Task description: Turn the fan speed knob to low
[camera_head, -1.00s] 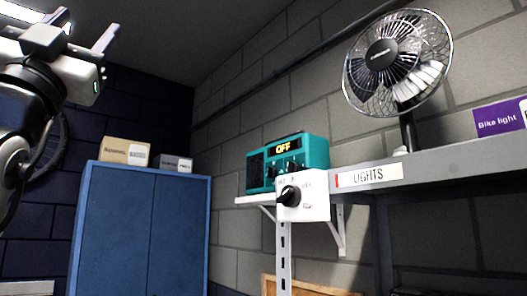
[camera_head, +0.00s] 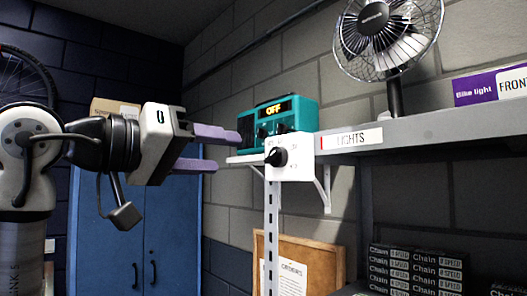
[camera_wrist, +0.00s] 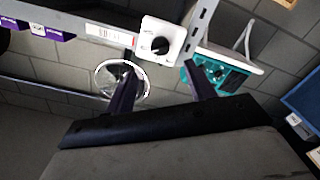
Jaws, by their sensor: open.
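The fan speed knob (camera_head: 277,157) is a black knob on a white control box (camera_head: 299,157) at the end of the grey shelf. In the wrist view the knob (camera_wrist: 160,45) shows on its white box (camera_wrist: 162,41), beyond the fingertips. My gripper (camera_head: 226,150) is open and empty, to the left of the knob, with a gap between them. In the wrist view its two purple fingers (camera_wrist: 160,72) stand apart. The fan (camera_head: 389,36) stands on the shelf at upper right. Small markings around the knob are too small to read.
The grey shelf (camera_head: 440,127) carries a LIGHTS label and a purple Bike light box (camera_head: 476,90). Below are a blue cabinet (camera_head: 180,245), a cork board (camera_head: 327,262) and stacked chain boxes (camera_head: 415,275).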

